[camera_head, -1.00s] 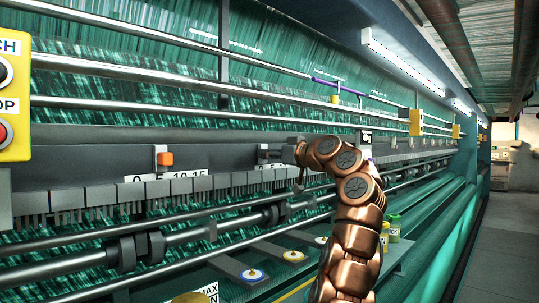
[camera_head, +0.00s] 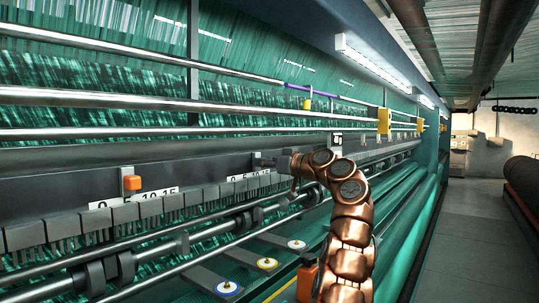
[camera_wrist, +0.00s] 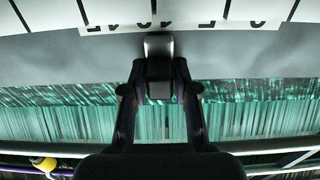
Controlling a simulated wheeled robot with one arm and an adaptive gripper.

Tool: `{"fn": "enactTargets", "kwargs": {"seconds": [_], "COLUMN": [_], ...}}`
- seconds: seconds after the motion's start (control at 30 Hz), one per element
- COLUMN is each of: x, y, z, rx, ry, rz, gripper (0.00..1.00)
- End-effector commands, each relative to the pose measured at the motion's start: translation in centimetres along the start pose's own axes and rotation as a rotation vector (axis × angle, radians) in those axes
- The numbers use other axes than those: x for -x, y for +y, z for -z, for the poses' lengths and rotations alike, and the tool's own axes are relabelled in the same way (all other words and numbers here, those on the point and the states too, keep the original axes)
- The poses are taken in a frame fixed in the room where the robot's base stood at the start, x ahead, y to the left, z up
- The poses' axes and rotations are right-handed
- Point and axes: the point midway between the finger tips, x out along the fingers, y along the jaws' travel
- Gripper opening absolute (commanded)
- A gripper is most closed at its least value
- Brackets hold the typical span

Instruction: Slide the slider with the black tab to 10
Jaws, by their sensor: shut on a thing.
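The slider with the black tab (camera_wrist: 159,88) is between the dark fingers of my gripper (camera_wrist: 160,94) in the wrist view, and the fingers are shut on the tab. Its grey metal stem (camera_wrist: 158,46) reaches up to the white number scale (camera_wrist: 190,22), which appears upside down. The stem is close to the 10 mark, but the exact alignment is hard to read. In the head view my gripper (camera_head: 271,161) is small and dark at the end of my copper arm, at the slider, with the scale (camera_head: 240,182) just below.
Another slider with an orange tab (camera_head: 133,182) stands to the left over its own scale (camera_head: 101,205). Rollers and rails (camera_head: 100,97) run along the machine, with green netting behind. Round discs (camera_head: 228,288) lie on plates below. The aisle floor (camera_head: 455,235) at the right is clear.

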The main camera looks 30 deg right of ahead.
Motion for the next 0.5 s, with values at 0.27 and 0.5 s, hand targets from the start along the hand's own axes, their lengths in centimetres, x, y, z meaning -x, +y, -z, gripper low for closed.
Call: {"fn": "enactTargets", "kwargs": {"seconds": [0.27, 0.5], "x": [-0.53, -0.42], "y": [-0.18, -0.11], "z": [0.12, 0.13], "rx": [0.001, 0.001], "ry": [0.004, 0.004], "rz": [0.012, 0.01], "gripper": [0.0, 0.37]}}
